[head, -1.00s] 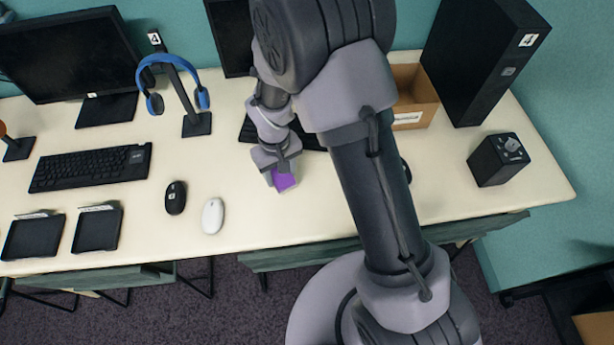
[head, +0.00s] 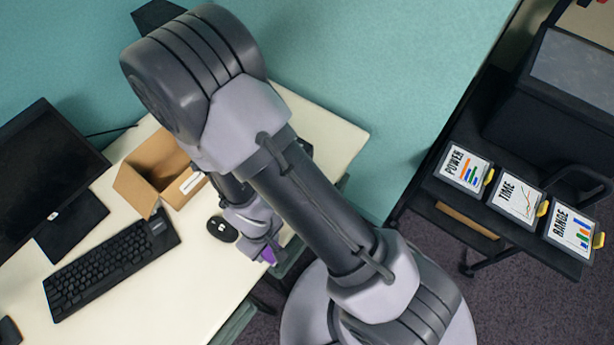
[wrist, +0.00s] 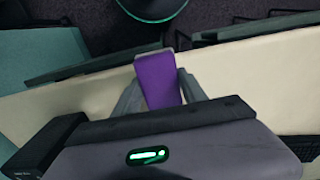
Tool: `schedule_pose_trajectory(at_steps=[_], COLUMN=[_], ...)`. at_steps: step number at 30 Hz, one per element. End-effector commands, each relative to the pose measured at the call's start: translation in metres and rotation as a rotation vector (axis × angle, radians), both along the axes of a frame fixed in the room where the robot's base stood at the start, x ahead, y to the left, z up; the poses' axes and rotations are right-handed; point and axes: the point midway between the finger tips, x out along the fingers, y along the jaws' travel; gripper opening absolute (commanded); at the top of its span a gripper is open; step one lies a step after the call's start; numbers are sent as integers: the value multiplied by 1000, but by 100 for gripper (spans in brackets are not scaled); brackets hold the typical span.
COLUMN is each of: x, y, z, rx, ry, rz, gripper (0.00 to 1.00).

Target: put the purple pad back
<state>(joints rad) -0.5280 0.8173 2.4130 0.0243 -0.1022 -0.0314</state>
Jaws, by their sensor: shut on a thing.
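The purple pad (wrist: 157,80) is held between the fingers of my gripper (wrist: 160,92) in the wrist view. In the head view only a small part of the purple pad (head: 268,255) shows below my gripper (head: 264,246), near the front edge of the table. The gripper is shut on the pad. My arm hides part of the table behind it. No empty place for the pad can be made out for certain.
The cream table (head: 130,290) carries a keyboard (head: 110,268), a black mouse (head: 222,229), a monitor (head: 45,170) and an open cardboard box (head: 160,172). At right a dark cart (head: 470,210) holds cards labelled POWER (head: 463,168), TIME (head: 515,197) and RANGE (head: 570,232).

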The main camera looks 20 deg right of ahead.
Motion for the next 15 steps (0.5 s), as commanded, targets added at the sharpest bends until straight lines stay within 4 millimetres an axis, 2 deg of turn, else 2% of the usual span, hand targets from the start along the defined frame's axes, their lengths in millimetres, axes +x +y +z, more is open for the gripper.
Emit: schedule_pose_trajectory(at_steps=[2,5,12,15], x=[0,21,106,134], y=[0,-3,-14,-17], z=[0,-3,-13,-16], rx=[1,2,2,1], ry=[-1,-5,-5,-3], rz=[6,3,3,5], gripper=[11,11,11,11])
